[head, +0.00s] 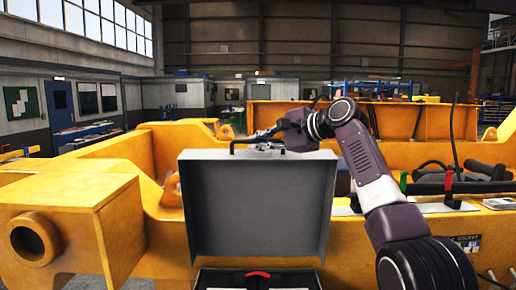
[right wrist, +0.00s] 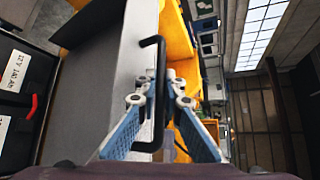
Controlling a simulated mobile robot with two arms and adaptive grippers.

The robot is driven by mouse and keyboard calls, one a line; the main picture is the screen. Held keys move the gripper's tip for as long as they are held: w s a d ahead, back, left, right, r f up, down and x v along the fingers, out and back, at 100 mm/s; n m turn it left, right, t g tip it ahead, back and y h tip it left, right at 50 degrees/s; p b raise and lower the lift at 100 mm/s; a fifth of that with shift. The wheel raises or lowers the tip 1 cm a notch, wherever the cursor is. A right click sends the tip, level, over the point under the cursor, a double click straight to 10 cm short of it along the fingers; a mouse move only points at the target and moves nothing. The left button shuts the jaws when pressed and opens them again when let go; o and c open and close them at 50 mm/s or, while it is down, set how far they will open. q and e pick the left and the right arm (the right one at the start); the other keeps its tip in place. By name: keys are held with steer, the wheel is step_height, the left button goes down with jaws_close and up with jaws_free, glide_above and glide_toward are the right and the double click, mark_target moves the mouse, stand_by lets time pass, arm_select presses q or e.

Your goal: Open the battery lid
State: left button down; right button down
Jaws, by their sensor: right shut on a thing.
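The grey battery lid (head: 255,205) stands raised, roughly upright, above the battery box, with its inner side facing me in the head view. A black bar handle (right wrist: 158,60) sits at the lid's top edge. My right gripper (head: 264,136) is at that edge. In the right wrist view its blue fingers (right wrist: 156,88) are closed around the handle. Below the lid, a dark battery (head: 225,280) with a red grip (head: 257,274) shows at the bottom of the head view. Its white label shows in the right wrist view (right wrist: 15,70). My left gripper is out of sight.
A large yellow casting (head: 75,210) surrounds the box, with a round hollow boss at the left. Black hoses and a red clip (head: 453,178) lie at the right. More yellow castings and workshop walls stand behind. Open air lies above the lid.

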steer(key=shift+w+f, duration=0.2)
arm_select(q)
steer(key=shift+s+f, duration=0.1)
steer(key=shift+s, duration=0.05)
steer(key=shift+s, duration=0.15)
arm_select(e)
steer(key=shift+s, duration=0.1)
steer(key=c, duration=2.3)
jaws_free()
steer(key=shift+c, duration=0.2)
steer(key=shift+r, duration=0.15)
steer(key=shift+d+r, duration=0.1)
steer(key=shift+d, duration=0.1)
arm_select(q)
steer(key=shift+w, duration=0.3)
arm_select(e)
steer(key=v, duration=1.1)
steer(key=shift+s, duration=0.25)
